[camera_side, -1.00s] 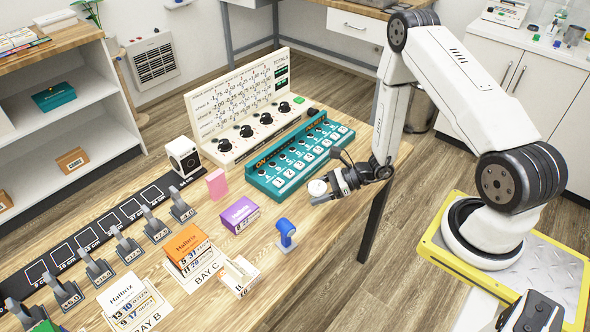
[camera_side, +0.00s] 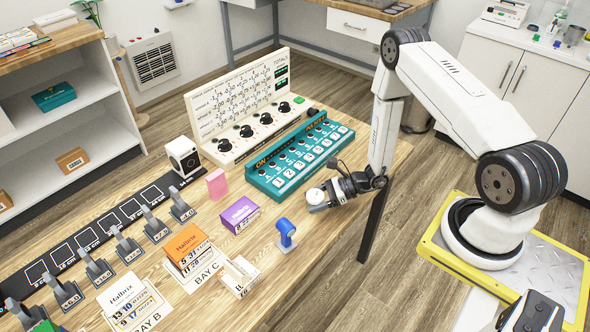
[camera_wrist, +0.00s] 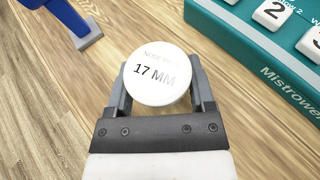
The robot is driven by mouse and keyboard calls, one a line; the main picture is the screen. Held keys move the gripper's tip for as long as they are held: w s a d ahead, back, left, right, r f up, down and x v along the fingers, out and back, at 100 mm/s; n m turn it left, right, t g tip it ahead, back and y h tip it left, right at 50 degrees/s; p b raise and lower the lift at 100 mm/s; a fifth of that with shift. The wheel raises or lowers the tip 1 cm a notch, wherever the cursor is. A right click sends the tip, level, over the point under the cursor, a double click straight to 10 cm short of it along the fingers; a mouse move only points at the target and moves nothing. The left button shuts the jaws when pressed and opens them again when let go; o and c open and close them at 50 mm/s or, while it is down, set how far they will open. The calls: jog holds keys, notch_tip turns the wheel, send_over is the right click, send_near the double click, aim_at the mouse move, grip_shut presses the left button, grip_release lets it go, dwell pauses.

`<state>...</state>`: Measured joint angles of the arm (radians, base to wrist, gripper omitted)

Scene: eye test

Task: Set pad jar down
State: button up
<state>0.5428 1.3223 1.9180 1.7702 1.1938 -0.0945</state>
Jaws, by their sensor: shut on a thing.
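The pad jar (camera_wrist: 156,76) is a round white jar whose lid reads "17 MM" in the wrist view; smaller print above is hard to read. In the side view the white jar (camera_side: 316,196) is at the tip of my gripper (camera_side: 327,193), near the table's right edge. In the wrist view my gripper (camera_wrist: 160,92) is shut on the jar, one grey finger on each side. The jar is over or on the wooden table (camera_side: 345,223); I cannot tell if its base touches the wood.
A teal button panel (camera_side: 300,157) stands just behind the jar. A blue stand (camera_side: 286,234) is to its front left, also at the top left in the wrist view (camera_wrist: 62,14). A purple box (camera_side: 240,213) lies further left. Bare wood surrounds the jar.

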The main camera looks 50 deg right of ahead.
jog(key=o, duration=1.2)
jog(key=shift+r, duration=0.1)
jog(key=shift+v, duration=6)
